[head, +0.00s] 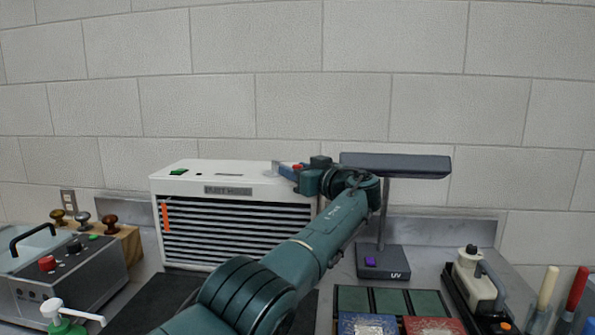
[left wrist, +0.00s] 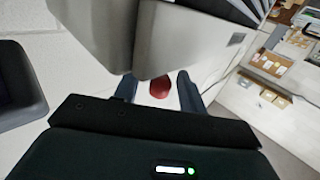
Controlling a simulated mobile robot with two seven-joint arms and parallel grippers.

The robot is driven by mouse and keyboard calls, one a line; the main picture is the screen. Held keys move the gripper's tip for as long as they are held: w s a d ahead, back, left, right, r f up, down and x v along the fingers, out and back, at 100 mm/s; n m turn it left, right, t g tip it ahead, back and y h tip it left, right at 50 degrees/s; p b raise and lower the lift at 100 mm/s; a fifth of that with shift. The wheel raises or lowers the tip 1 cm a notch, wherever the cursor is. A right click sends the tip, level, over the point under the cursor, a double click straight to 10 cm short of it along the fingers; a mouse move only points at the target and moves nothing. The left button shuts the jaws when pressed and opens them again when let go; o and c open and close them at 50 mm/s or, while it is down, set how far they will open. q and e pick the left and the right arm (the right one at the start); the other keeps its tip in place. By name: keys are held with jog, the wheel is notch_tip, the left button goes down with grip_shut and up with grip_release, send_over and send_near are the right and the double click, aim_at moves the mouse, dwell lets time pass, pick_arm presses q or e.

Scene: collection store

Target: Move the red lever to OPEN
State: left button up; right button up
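The red lever's rounded red end (left wrist: 159,88) shows between my left gripper's fingers in the left wrist view. In the head view a small red part (head: 297,167) shows at the top right of the white dust hood (head: 235,180), beside the fingers. My left gripper (head: 284,169) reaches that corner from the right; in the left wrist view its two fingers (left wrist: 158,91) are apart, with gaps on both sides of the red end. Contact cannot be seen. The lever's shaft and any OPEN mark are hidden. My right gripper is not in view.
An orange strip (head: 165,216) is on the hood's left front. A UV lamp (head: 395,165) stands close behind my left arm on the right. A grey box with a red button (head: 47,263) is at left. Trays (head: 388,301) and a cream-coloured tool (head: 475,280) lie at right.

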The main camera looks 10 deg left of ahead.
pick_arm(q)
jog(key=shift+d, duration=0.1)
jog(key=shift+s+d+f+b, duration=0.1)
jog(key=shift+s+d+b, duration=0.25)
jog(key=shift+d+b, duration=0.15)
jog(key=b+v, duration=0.2)
jog(key=v, duration=0.9)
jog(key=shift+s+d, duration=0.25)
jog(key=shift+s, duration=0.1)
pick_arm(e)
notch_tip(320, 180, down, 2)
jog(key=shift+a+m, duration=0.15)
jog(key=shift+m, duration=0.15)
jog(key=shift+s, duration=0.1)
